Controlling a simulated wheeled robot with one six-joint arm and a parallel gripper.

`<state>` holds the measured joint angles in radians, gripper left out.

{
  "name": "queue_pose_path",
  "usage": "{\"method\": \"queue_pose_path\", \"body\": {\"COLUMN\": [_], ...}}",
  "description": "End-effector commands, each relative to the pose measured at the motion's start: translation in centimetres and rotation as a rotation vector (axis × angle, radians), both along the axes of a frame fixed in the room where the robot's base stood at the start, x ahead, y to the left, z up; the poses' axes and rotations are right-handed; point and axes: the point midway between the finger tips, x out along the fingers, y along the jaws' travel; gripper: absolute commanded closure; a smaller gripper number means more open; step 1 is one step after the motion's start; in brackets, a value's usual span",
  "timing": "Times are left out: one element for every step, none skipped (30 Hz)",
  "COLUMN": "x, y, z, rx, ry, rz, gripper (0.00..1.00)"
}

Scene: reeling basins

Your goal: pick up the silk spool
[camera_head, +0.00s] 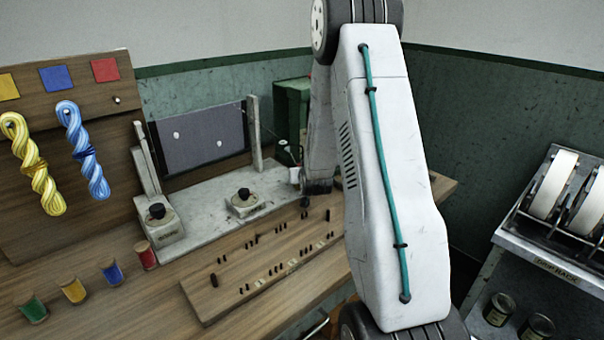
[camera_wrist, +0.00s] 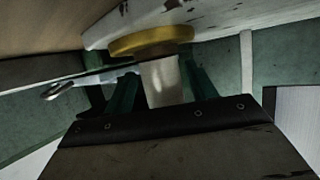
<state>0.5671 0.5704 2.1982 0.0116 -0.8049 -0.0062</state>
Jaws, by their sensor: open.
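In the wrist view, a pale cylinder with a wide gold rim (camera_wrist: 150,41) looks like the silk spool. Its pale body shows between the two green fingers of my gripper (camera_wrist: 161,84). The fingers stand apart on either side of it, and I cannot tell whether either one touches it. The lower part of the spool is hidden behind the dark gripper body. In the head view my white arm covers the gripper and I cannot make out this spool for certain.
A wooden bench (camera_head: 110,300) carries a pegged board (camera_head: 205,302), a grey stand (camera_head: 190,235) and several small coloured spools (camera_head: 112,272). Yellow (camera_head: 38,175) and blue (camera_head: 85,150) skeins hang at left. A rack with white reels (camera_head: 553,185) stands right.

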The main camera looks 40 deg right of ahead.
Motion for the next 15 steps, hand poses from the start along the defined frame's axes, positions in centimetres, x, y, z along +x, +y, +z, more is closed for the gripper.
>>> {"method": "queue_pose_path", "body": {"x": [0.09,0.12,0.18,0.21,0.24,0.25,0.26,0.25,0.24,0.24,0.22,0.21,0.2,0.19,0.17], "y": [0.17,0.25,0.4,0.47,0.53,0.56,0.57,0.56,0.55,0.54,0.51,0.48,0.47,0.44,0.41], "z": [0.04,0.05,0.05,0.04,0.05,0.05,0.05,0.05,0.05,0.06,0.07,0.08,0.08,0.07,0.07], "rx": [0.0,0.0,0.0,0.0,0.0,0.0,0.0,0.0,0.0,0.0,-0.001,0.0,0.0,0.0,0.0], "ry": [0.0,0.0,0.0,0.0,0.0,0.0,0.0,0.0,0.0,0.0,-0.001,-0.001,-0.001,-0.001,-0.001], "rz": [0.003,0.003,0.005,0.006,0.007,0.008,0.008,0.008,0.008,0.007,0.007,0.006,0.005,0.005,0.005], "gripper": [0.44,0.44,0.44,0.49,0.58,0.69,0.77,0.85,0.92,0.92,0.92,0.96,0.96,0.96,0.96]}}
